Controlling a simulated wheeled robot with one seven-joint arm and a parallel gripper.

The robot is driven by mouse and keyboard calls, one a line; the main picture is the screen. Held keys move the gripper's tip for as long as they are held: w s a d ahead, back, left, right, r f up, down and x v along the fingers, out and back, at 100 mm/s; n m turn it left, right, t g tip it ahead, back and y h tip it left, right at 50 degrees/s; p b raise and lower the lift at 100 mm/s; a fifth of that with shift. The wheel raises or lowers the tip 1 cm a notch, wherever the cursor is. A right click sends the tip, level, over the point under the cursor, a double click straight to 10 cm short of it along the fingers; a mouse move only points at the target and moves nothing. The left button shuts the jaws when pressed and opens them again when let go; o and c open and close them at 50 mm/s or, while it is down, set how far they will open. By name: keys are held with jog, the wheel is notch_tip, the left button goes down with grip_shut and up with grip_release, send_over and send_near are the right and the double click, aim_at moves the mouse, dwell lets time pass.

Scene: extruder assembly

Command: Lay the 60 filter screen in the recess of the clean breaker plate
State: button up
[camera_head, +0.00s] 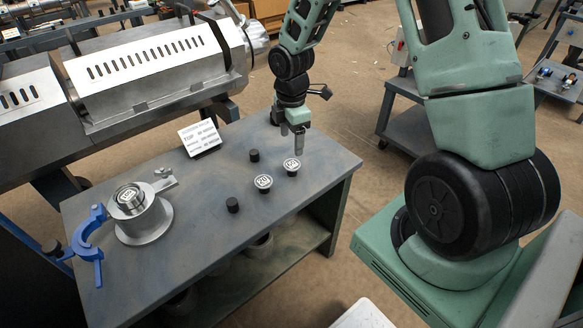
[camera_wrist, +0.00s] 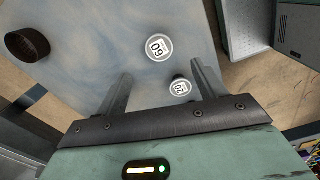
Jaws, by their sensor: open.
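The 60 filter screen (camera_wrist: 158,48), a pale round disc marked 60, shows above the finger gap in the wrist view. A second, smaller-looking disc (camera_wrist: 180,87) on a black post shows between the fingers. In the head view, two pale discs sit on black posts: the front one (camera_head: 263,182) and the rear right one (camera_head: 292,165). Their marks are too small to read surely there. My gripper (camera_head: 299,146) is open and empty, just above the rear right disc. The breaker plate (camera_head: 128,194) sits in a round grey holder at the table's left; a pale mark shows inside its ring.
A blue clamp (camera_head: 88,240) stands left of the round holder (camera_head: 146,226). Bare black posts (camera_head: 232,205) (camera_head: 254,155) stand mid-table. A white sign (camera_head: 199,138) stands at the back edge, before the extruder (camera_head: 150,70). The front of the table (camera_head: 200,250) is clear.

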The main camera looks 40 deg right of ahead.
aim_at(291, 164)
jog(key=shift+f+b, duration=0.45)
jog(key=shift+f, duration=3.45)
jog(key=shift+f, duration=0.25)
jog(key=c, duration=1.1)
